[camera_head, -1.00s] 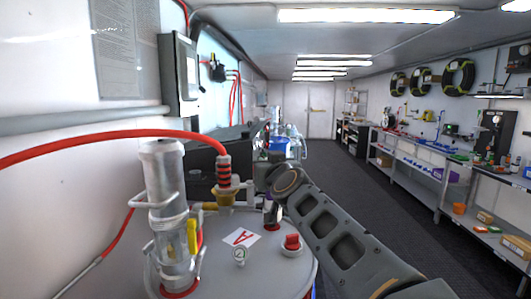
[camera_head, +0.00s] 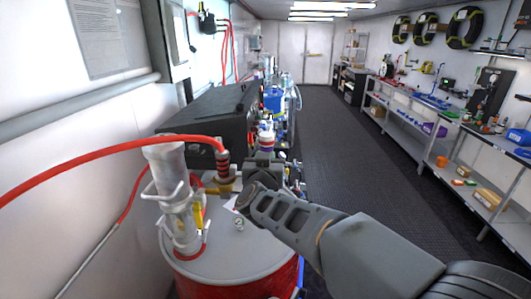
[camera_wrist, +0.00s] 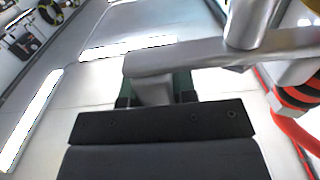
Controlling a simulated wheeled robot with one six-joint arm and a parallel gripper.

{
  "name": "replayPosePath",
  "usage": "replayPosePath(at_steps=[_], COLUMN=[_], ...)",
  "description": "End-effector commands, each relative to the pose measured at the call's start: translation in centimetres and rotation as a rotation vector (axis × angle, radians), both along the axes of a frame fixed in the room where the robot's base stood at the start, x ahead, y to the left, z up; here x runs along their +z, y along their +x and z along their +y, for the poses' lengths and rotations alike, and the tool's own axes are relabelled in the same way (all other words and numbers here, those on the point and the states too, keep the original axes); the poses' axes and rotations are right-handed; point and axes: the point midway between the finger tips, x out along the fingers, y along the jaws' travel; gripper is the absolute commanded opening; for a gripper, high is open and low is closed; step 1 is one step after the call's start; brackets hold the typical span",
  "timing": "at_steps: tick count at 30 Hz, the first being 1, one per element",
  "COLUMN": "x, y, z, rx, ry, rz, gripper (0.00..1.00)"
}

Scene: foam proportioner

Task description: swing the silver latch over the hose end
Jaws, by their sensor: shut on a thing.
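The red hose ends in a fitting with red and black rings (camera_head: 222,165), standing upright on a brass piece (camera_head: 222,188) above the drum lid. The ringed hose end also shows at the right edge of the wrist view (camera_wrist: 302,92). The silver latch (camera_wrist: 215,52) is a bar across the upper wrist view. Its near end bends down between my dark green fingertips. My gripper (camera_wrist: 155,92) is shut on that end. In the head view, my gripper (camera_head: 258,168) is just right of the hose end, and the latch is largely hidden there.
A clear cylinder (camera_head: 172,195) with a silver frame stands left of the hose end on the drum (camera_head: 235,255). A small gauge (camera_head: 239,223) is on the lid. A black case (camera_head: 215,115) stands behind. The aisle floor at right is clear.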

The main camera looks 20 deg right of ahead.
Motion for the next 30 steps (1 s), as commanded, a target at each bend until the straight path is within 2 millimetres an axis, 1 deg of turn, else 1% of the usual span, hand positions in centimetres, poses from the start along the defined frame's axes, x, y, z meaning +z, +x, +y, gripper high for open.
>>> replayPosePath(at_steps=[14, 15, 21, 22, 30], x=[-0.11, -0.11, -0.07, -0.06, -0.01], y=[-0.07, -0.07, -0.07, -0.07, -0.21], z=[-0.03, -0.03, -0.03, -0.03, 0.06], rx=[-0.008, -0.008, -0.008, -0.008, -0.007], ry=[-0.001, -0.001, -0.001, -0.001, -0.001], rz=[0.003, 0.003, 0.003, 0.002, 0.0], gripper=[0.02, 0.29, 0.48, 0.51, 0.51])
